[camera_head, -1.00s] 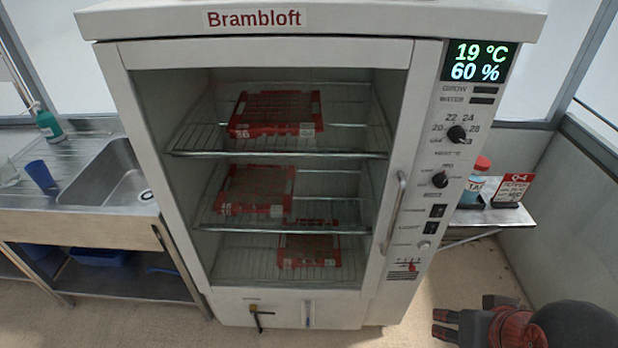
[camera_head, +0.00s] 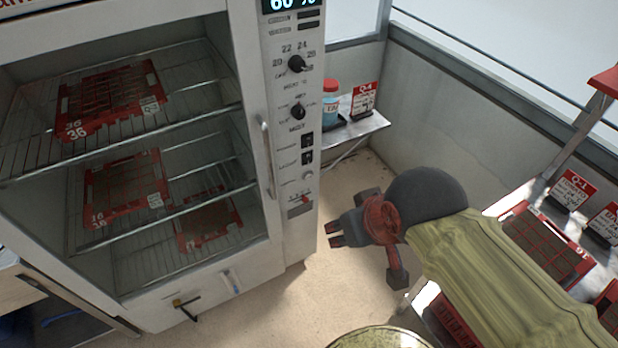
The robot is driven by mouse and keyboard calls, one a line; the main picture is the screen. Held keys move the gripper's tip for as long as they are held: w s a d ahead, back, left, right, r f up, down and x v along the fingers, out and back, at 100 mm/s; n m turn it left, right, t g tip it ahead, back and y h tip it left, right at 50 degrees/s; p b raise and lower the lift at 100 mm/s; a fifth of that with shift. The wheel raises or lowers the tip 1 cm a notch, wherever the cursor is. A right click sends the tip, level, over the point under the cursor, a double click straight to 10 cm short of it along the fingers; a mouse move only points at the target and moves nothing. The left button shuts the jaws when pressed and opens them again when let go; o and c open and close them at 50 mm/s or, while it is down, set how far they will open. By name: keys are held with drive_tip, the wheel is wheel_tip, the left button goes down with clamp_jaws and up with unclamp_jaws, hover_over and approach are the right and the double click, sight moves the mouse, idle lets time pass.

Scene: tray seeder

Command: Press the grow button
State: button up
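The white cabinet (camera_head: 245,110) stands at the left, with a control panel (camera_head: 303,225) down its right side. A small round button (camera_head: 308,175) sits low on the panel, below two dark rocker switches (camera_head: 307,148); its label is too small to read. My gripper (camera_head: 335,235) is in front and to the right of the panel, lower than the round button and apart from it.
Two black knobs (camera_head: 298,64) are higher on the panel. A vertical door handle (camera_head: 267,160) is left of it. A small shelf (camera_head: 355,130) with a red-capped bottle (camera_head: 330,100) stands behind. A bench with trays (camera_head: 515,212) is at the right.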

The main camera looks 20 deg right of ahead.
drive_tip(key=shift+c, duration=0.3)
clamp_jaws()
idle(1.4)
